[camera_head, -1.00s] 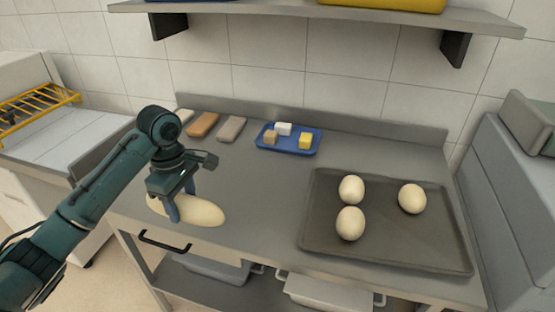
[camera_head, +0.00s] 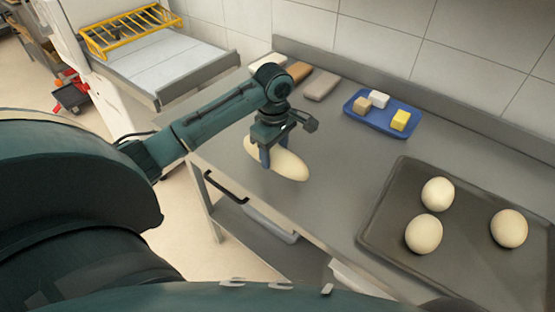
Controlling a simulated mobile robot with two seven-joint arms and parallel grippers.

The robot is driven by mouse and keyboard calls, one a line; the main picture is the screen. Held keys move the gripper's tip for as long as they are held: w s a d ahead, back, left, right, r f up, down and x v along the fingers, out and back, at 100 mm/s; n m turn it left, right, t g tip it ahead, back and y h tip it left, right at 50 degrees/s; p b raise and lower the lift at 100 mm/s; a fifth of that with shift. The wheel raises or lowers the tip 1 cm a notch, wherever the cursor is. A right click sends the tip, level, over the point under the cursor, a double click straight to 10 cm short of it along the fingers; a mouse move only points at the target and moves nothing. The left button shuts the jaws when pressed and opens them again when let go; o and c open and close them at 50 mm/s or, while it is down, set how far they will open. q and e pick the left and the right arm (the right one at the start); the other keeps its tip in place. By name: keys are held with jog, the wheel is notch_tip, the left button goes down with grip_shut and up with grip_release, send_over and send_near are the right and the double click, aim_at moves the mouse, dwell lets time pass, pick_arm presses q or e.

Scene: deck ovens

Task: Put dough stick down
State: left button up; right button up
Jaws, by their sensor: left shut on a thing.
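The dough stick (camera_head: 290,166) is a pale, smooth, elongated piece at the left part of the steel table (camera_head: 330,205). My left gripper (camera_head: 268,160) points down over it and is shut on it, with the fingers around its middle. Part of the dough is hidden behind the fingers. Whether the dough touches the table or hangs just above it, I cannot tell. My right gripper is not in view.
A dark tray (camera_head: 388,225) with three round dough balls lies at the right. A blue tray (camera_head: 376,119) with small blocks stands at the back. Several flat bars (camera_head: 321,86) lie at the back left. A yellow rack (camera_head: 130,32) is beyond. Table around the dough is bare.

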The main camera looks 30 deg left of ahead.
aim_at(275, 163)
pick_arm(q)
jog(key=shift+f, duration=1.9)
jog(key=shift+f, duration=0.1)
jog(key=o, duration=1)
jog(key=shift+o, duration=0.2)
notch_tip(275, 163, up, 12)
jog(key=shift+r, duration=0.15)
